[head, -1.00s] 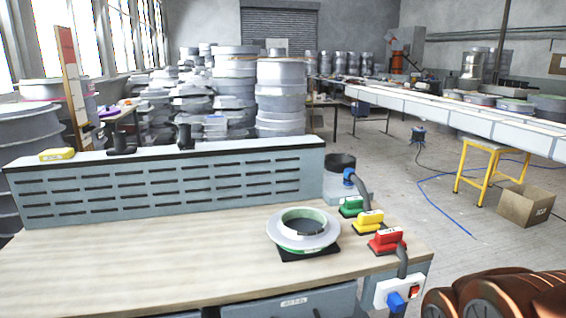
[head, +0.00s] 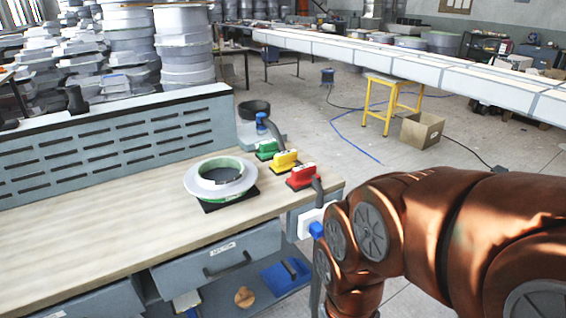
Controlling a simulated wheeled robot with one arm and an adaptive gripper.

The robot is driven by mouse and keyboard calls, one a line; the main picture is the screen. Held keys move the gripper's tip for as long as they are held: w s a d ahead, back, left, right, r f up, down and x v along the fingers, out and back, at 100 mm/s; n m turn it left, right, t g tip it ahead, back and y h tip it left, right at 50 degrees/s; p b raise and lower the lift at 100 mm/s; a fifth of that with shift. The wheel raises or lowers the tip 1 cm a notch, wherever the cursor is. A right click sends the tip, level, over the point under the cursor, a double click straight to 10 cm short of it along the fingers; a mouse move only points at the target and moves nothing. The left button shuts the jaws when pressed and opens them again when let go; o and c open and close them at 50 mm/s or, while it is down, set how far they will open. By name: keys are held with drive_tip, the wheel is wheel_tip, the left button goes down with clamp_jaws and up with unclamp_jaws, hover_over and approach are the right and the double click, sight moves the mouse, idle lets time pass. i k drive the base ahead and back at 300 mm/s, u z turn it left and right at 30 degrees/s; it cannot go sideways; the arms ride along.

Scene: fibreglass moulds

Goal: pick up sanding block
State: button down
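No single thing here is clearly the sanding block. A green block-like tool (head: 267,148), a yellow one (head: 285,159) and a red one (head: 301,176) stand in a row at the right end of the workbench (head: 90,225). Below, on the bench's lower shelf, lie a flat blue piece with a dark handle (head: 272,281) and a small round wooden piece (head: 243,297). My copper-coloured arm fills the lower right, right of the bench. My gripper is not in view.
A ring-shaped mould (head: 221,179) rests on a black pad on the bench. A slotted panel (head: 120,150) lines its back edge. A white wall socket box with a blue plug (head: 315,230) is on its right end. A cardboard box (head: 421,130) and yellow stool (head: 391,100) stand on the floor.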

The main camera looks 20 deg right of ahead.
sight(284, 164)
drive_tip(key=z, duration=1.65)
drive_tip(key=i, duration=2.7)
drive_tip(key=u, duration=4.55)
